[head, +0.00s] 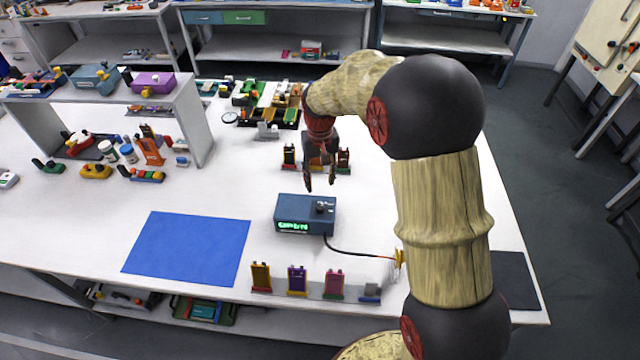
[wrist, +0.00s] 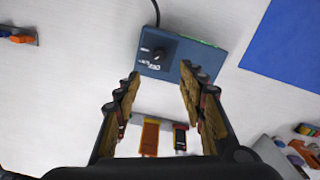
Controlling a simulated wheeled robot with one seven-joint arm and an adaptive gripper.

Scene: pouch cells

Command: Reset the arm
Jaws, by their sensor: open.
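My gripper (head: 320,180) hangs from my arm over the white workbench, just behind the blue meter box. In the wrist view my gripper (wrist: 157,85) shows two fingers spread apart with nothing between them. The blue meter box (head: 306,209) has a dark knob on top and a green lit display on its front. It also shows beyond the fingertips in the wrist view (wrist: 185,55). The fingers look apart from it.
A blue mat (head: 188,248) lies at left. A front row holds yellow, purple and pink pouch cells (head: 297,281). Other cells (head: 289,157) stand behind my gripper. A black cable (head: 350,252) runs right from the box. A raised shelf (head: 190,115) stands at left.

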